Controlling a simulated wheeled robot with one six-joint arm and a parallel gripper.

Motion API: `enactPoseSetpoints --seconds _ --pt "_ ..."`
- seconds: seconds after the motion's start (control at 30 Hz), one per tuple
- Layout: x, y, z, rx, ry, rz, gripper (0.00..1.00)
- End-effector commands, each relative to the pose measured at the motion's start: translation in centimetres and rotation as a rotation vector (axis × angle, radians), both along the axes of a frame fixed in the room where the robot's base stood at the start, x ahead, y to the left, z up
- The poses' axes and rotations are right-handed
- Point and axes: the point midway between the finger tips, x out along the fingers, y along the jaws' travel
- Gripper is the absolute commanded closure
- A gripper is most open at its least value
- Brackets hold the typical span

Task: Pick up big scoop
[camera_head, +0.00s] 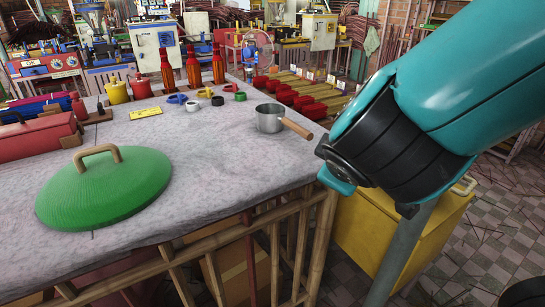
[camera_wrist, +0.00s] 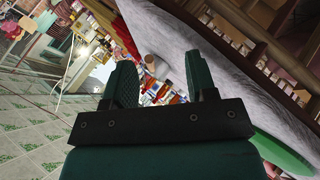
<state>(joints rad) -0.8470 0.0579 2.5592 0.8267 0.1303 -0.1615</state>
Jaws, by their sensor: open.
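The big scoop (camera_head: 270,119) is a grey metal pot-like scoop with a wooden handle. It stands upright on the grey stone-topped table (camera_head: 190,210) near its right edge, and its handle points right and toward me. My gripper shows in the wrist view (camera_wrist: 160,72) with its two dark green fingers apart and nothing held between them. In the head view my arm reaches in from the right and ends by the table's right corner, apart from the scoop; the fingers are mostly hidden there. A small tan shape between the fingers in the wrist view is too small to name.
A green lid (camera_head: 104,190) with a tan handle lies at the table's left front. Several small coloured rings (camera_head: 192,106), red bottles (camera_head: 193,65) and a red box (camera_head: 38,141) stand farther back. A yellow cabinet (camera_head: 375,235) is beside the table. The tabletop before the scoop is clear.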

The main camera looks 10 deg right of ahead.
Motion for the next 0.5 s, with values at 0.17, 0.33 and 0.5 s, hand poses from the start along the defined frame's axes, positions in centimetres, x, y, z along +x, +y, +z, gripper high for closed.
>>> enactPoseSetpoints --seconds 0.17,0.33,0.5 --pt "2.0 1.9 -3.3 -0.247 -0.256 0.133 0.48" --pt "2.4 3.7 -2.5 -0.388 -0.413 0.214 0.48" --pt "3.1 4.2 -1.4 -0.438 -0.464 0.237 0.48"
